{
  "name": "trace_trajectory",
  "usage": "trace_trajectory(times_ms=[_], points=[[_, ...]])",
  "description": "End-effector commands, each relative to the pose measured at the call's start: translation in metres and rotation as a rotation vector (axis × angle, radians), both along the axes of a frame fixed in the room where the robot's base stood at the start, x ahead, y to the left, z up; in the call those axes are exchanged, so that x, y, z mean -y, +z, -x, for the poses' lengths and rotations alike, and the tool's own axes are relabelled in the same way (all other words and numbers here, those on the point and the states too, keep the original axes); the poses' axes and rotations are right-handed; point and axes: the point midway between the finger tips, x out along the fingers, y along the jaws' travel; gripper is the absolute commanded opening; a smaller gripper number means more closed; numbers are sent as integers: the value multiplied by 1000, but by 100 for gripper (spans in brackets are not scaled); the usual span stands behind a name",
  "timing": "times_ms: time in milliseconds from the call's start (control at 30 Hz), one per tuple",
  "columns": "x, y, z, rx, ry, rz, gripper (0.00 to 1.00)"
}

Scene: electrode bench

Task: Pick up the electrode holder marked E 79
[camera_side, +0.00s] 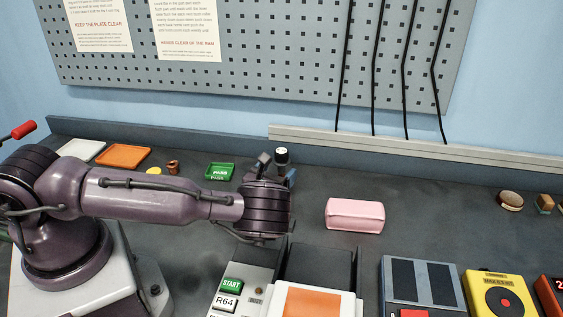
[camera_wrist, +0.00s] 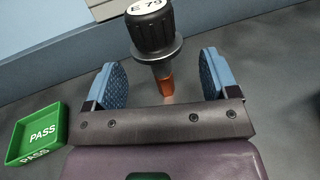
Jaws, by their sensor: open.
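The electrode holder marked E 79 (camera_wrist: 153,35) has a black ribbed knob, a white top label, a metal collar and a copper-coloured lower stem. In the wrist view it is between and a little beyond the two blue pads of my gripper (camera_wrist: 162,82). The pads are apart, with a gap on each side of the stem, so my gripper is open and empty. In the side view the holder's black and white top (camera_side: 282,155) shows just behind my wrist, which hides most of my gripper (camera_side: 279,177) and the holder's lower part.
A green PASS tray (camera_wrist: 38,134) is left of my gripper; it also shows in the side view (camera_side: 220,172). A pink block (camera_side: 354,215) lies to the right. A START box (camera_side: 232,286) and an orange-topped device (camera_side: 312,303) stand in front. The back ledge (camera_side: 400,148) is behind.

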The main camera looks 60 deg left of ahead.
Motion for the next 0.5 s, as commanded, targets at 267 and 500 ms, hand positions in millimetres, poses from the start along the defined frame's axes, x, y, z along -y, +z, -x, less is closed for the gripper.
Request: trace_trajectory(times_ms=[267, 500], points=[[-13, 0, -24, 0, 1, 0, 80], [-13, 0, -24, 0, 0, -1, 69]])
